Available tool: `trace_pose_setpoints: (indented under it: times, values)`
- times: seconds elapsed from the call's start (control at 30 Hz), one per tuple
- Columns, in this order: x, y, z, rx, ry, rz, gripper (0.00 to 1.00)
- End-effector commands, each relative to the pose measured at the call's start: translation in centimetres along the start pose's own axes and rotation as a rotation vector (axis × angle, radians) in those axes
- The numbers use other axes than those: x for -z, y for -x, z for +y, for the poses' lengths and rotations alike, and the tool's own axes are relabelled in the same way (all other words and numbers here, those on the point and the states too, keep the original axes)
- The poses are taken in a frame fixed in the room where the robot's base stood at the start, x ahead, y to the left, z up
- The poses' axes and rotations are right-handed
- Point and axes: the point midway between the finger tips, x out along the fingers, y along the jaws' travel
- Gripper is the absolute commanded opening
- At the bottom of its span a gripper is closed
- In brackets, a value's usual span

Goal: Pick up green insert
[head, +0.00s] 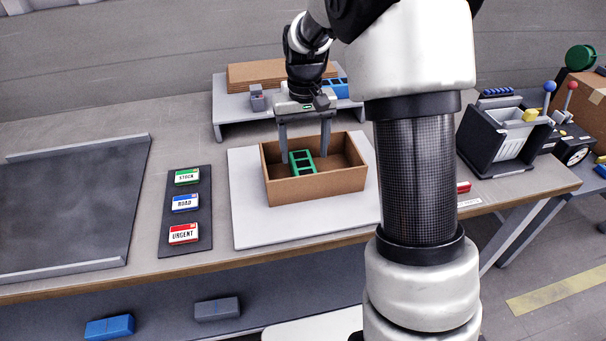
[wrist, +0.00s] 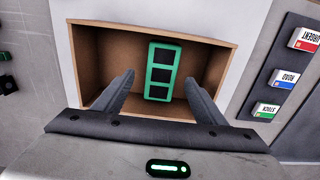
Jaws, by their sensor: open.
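The green insert (head: 302,161) is a small ladder-like frame with several square openings. It lies in an open brown cardboard box (head: 316,187) on a white board. In the wrist view the green insert (wrist: 151,71) appears between and ahead of the fingertips, near the middle of the box (wrist: 212,42). My gripper (head: 304,150) is open, with one finger on each side of the insert and a gap on both sides. It also shows in the wrist view (wrist: 158,78). Whether the fingertips reach the insert's height is hard to tell.
A white board (head: 245,200) lies under the box. A dark strip with stock, road and urgent labels (head: 185,205) lies to the left. A grey riser (head: 232,105) stands behind, and a dark bin (head: 497,145) stands right.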

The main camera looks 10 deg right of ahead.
Motion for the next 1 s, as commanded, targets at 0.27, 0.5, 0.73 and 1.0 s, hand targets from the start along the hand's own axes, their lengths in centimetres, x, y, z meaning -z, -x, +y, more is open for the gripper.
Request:
trace_pose_setpoints:
  times: [0.27, 0.5, 0.73, 1.0]
  values:
    - [0.0, -2.1, -0.1, 0.0, 0.0, -0.003, 0.65]
    - [0.1, -5.5, -0.3, 0.0, 0.0, -0.002, 0.65]
    - [0.2, -5.6, -0.3, 0.0, 0.0, 0.0, 0.65]
    - [0.2, -5.6, -0.3, 0.0, 0.0, 0.0, 0.23]
